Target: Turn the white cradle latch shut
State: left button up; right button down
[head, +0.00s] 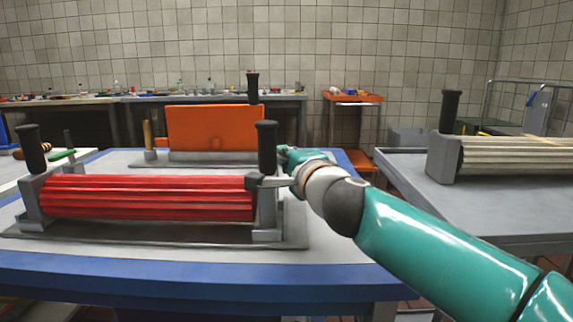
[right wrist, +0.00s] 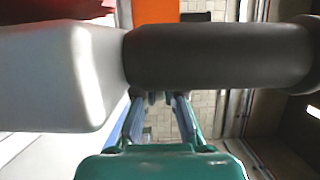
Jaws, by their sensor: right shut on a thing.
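The white cradle (head: 520,155), a pale ribbed piece with a grey end block, lies on the right table. Its black handle (head: 449,112) stands upright; its right end is cut off. The red ribbed cradle (head: 150,197) lies on the near table between grey end posts. My right gripper (head: 284,157) is at the upright black handle (head: 267,147) of the red cradle's right post. In the right wrist view my gripper (right wrist: 162,98) is shut on this handle (right wrist: 215,55), which hides the fingertips; a pale grey block (right wrist: 60,75) adjoins it. My left gripper is out of view.
An orange block (head: 213,128) with another black handle (head: 252,88) stands behind the red cradle. An orange-topped cart (head: 352,97) is farther back. A gap with floor separates the blue-edged table (head: 180,272) from the grey right table (head: 440,213).

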jog(key=shift+a+f, duration=0.2)
jog(key=shift+f, duration=0.15)
jog(key=c, duration=1.6)
grip_release()
jog(key=shift+o, duration=0.2)
jog(key=shift+s+d+r, duration=0.1)
jog(key=shift+d+r, duration=0.05)
jog(key=v, duration=1.1)
jog(key=shift+s, duration=0.4)
